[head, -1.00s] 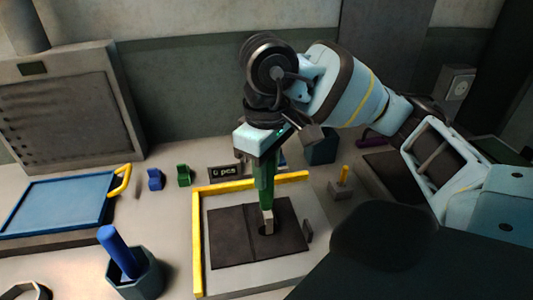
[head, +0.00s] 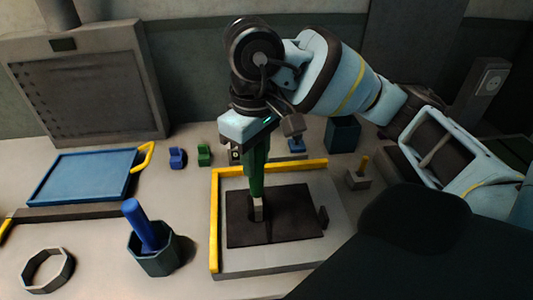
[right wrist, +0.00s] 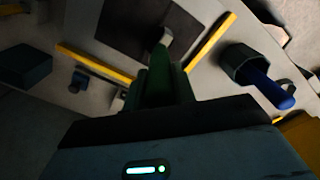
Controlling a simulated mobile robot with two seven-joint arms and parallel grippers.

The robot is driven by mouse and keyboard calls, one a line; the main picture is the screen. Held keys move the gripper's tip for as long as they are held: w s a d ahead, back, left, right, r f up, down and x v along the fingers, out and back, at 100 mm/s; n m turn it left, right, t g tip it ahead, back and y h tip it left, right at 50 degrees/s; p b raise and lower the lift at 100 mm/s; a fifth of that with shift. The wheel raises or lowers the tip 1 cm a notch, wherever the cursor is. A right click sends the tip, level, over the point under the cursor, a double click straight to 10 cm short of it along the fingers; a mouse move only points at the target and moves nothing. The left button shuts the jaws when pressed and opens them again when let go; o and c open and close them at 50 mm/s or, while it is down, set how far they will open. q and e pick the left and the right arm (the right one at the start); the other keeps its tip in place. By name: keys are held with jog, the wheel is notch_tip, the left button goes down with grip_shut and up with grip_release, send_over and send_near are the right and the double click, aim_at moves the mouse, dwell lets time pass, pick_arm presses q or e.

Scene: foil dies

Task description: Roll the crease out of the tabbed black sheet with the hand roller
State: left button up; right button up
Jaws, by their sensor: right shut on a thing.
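The black sheet (head: 290,215) lies in a corner of yellow rails on a pale board (head: 335,190). A small dark upright piece (head: 323,215) stands at its right edge; I cannot tell if it is the tab. My right gripper (head: 257,150) is shut on the green handle of the hand roller (head: 257,180), held upright. The roller's pale lower end is over the left part of the sheet; I cannot tell if it touches. The roller also shows in the right wrist view (right wrist: 160,75). I see no crease line now. My left gripper is out of view.
A yellow rail (head: 215,225) runs along the board's left side, another along its back. A dark cup (head: 153,255) with a blue-handled tool (head: 143,226) stands left of the board.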

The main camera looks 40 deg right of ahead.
jog(key=shift+a, duration=0.15)
jog(key=shift+w+a, duration=0.8)
jog(key=shift+a, duration=0.35)
jog(key=shift+d, duration=0.1)
